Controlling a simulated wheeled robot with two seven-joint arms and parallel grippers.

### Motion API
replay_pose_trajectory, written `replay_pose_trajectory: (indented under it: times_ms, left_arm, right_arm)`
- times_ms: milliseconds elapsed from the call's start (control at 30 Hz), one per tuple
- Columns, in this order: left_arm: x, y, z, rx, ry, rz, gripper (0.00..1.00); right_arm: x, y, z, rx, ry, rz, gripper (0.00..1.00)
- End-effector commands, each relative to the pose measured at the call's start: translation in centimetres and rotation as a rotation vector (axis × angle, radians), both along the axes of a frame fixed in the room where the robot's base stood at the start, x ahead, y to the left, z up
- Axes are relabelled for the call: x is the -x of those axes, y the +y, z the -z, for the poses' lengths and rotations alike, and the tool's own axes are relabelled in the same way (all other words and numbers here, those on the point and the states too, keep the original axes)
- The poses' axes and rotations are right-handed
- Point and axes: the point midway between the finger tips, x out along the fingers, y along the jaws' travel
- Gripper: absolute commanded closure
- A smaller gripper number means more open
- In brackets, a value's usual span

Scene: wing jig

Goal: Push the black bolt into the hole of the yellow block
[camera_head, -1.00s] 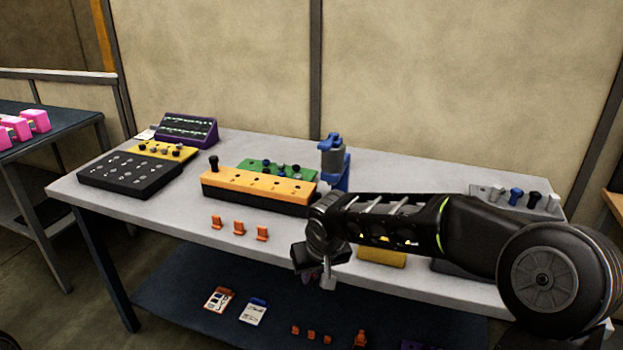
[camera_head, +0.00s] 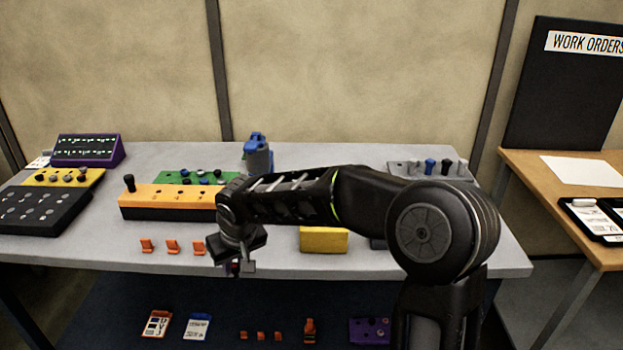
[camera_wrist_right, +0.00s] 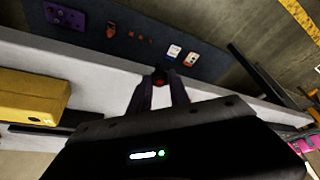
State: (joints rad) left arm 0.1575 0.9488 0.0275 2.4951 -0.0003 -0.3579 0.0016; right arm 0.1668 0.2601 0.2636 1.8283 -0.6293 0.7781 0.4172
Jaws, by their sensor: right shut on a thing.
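My right gripper (camera_head: 240,268) is over the table's front edge, pointing down, left of the yellow block. It is shut on a small dark thing, apparently the black bolt (camera_wrist_right: 159,77), which shows a reddish spot between the fingers in the right wrist view. The yellow block (camera_head: 323,239) sits on the table near the front edge, apart from the gripper. It also shows at the left of the right wrist view (camera_wrist_right: 30,97). Its hole cannot be made out. My left gripper is not in view.
A long orange block (camera_head: 165,200) with a black peg stands behind three orange clips (camera_head: 172,246). A blue-grey device (camera_head: 257,158) and a grey rack with pegs (camera_head: 400,168) stand further back. A lower shelf (camera_head: 270,312) holds cards and small parts.

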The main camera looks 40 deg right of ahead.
Motion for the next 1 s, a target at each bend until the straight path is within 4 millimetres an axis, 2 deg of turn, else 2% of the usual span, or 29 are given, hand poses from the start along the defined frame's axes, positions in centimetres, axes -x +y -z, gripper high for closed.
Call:
replay_pose_trajectory:
  times_ms: [33,167,300,400,500,633,1000]
  left_arm:
    - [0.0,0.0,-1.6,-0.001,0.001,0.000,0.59]
    - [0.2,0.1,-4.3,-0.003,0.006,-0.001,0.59]
    - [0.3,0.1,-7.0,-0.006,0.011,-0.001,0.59]
    - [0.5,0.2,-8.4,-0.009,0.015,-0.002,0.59]
    - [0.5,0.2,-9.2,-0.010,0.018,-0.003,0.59]
    - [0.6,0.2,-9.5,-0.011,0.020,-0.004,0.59]
    - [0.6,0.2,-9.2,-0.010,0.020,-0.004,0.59]
  right_arm:
    - [-0.3,-1.8,-2.0,0.000,0.001,0.017,1.00]
    - [-0.5,-6.9,-5.6,-0.002,0.007,0.045,1.00]
    - [-0.2,-12.8,-9.6,-0.003,0.006,0.066,1.00]
    - [0.3,-16.3,-11.8,-0.003,0.002,0.074,1.00]
    - [0.7,-18.7,-13.3,-0.001,-0.004,0.076,1.00]
    - [1.1,-20.1,-14.0,0.000,-0.008,0.077,1.00]
    - [1.1,-20.2,-13.7,0.002,-0.008,0.074,1.00]
